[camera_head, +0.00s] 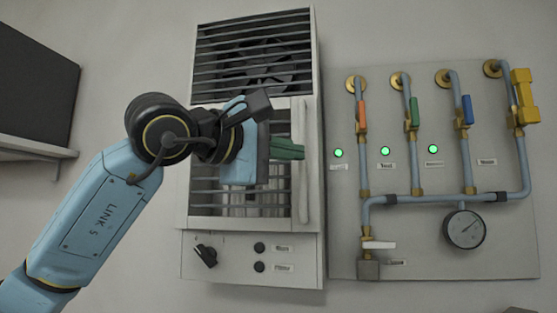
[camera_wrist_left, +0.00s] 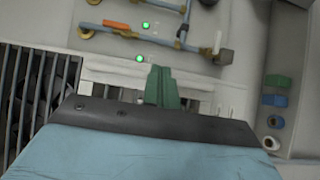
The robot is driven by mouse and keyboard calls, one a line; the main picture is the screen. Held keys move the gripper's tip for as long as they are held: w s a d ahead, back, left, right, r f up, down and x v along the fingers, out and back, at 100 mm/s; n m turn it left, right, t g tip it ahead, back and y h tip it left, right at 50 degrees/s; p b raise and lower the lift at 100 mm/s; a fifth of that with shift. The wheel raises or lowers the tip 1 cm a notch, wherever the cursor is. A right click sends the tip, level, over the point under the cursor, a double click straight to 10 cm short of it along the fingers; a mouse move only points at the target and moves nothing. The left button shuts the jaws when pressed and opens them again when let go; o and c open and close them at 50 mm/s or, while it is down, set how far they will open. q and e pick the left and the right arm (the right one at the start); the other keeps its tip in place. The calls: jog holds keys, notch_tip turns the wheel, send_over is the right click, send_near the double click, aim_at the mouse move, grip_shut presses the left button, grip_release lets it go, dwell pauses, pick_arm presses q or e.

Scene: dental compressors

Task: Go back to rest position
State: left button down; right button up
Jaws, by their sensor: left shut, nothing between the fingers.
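My left arm comes in from the left in the head view, in front of the white compressor cabinet (camera_head: 255,270). My left gripper (camera_head: 300,150) has green fingers, which are shut with nothing between them. The fingertips are beside the cabinet's vertical door handle (camera_head: 304,190) in the picture; I cannot tell whether they touch it. In the left wrist view the shut green fingers (camera_wrist_left: 161,72) point toward the cabinet front and the pipe panel beyond. My right gripper is not in view.
To the right, a wall panel (camera_head: 350,230) carries blue pipes, coloured valve handles, several lit green lamps and a round gauge (camera_head: 465,229). A dark knob (camera_head: 205,255) and two black buttons are low on the cabinet. A shelf (camera_head: 30,146) holds a dark box (camera_head: 35,95) at far left.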

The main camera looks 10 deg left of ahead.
pick_arm(q)
jog(key=s+a+b, duration=0.2)
jog(key=s, duration=0.8)
jog(key=shift+s+b, duration=0.15)
jog(key=shift+b, duration=0.2)
jog(key=shift+d, duration=0.1)
